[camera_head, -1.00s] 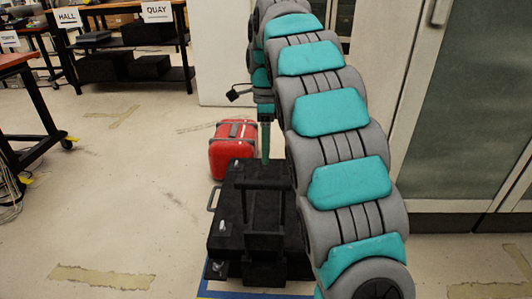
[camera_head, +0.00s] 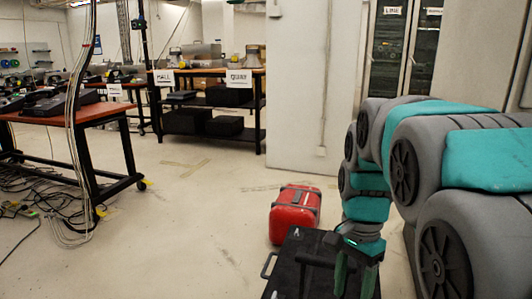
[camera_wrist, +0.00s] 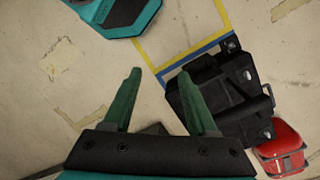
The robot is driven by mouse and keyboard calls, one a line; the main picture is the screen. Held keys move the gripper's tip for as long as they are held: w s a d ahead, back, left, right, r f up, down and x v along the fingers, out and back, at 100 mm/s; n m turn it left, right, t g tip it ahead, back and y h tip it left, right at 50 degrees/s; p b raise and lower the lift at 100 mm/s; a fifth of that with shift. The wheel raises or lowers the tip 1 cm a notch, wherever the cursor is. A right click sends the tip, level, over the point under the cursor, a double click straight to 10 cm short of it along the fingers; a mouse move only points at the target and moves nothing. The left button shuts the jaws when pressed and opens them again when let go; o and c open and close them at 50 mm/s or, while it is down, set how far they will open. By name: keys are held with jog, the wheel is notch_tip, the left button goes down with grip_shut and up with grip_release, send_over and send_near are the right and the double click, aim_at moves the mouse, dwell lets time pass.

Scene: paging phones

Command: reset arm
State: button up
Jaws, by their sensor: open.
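My arm, grey and teal, fills the right side of the head view, bent and hanging down at its end. My gripper (camera_head: 354,274) points downward at the bottom of the head view, over or in front of a black case. In the wrist view my gripper (camera_wrist: 162,98) shows two green fingers spread apart with nothing between them. Bare floor shows between the fingertips.
A red case (camera_head: 295,212) stands on the floor beside the black case (camera_head: 284,266); both show in the wrist view. Tables with HALL and QUAY signs (camera_head: 238,78) stand at the back. An orange-topped table (camera_head: 75,113) and loose cables are at left. Middle floor is clear.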

jog(key=s+f+n, duration=0.4)
jog(key=s+n, duration=0.1)
jog(key=s, duration=0.4)
jog(key=s+a+f+n, duration=0.1)
jog(key=s+f+n, duration=0.4)
jog(key=s, duration=0.5)
jog(key=shift+n, duration=0.6)
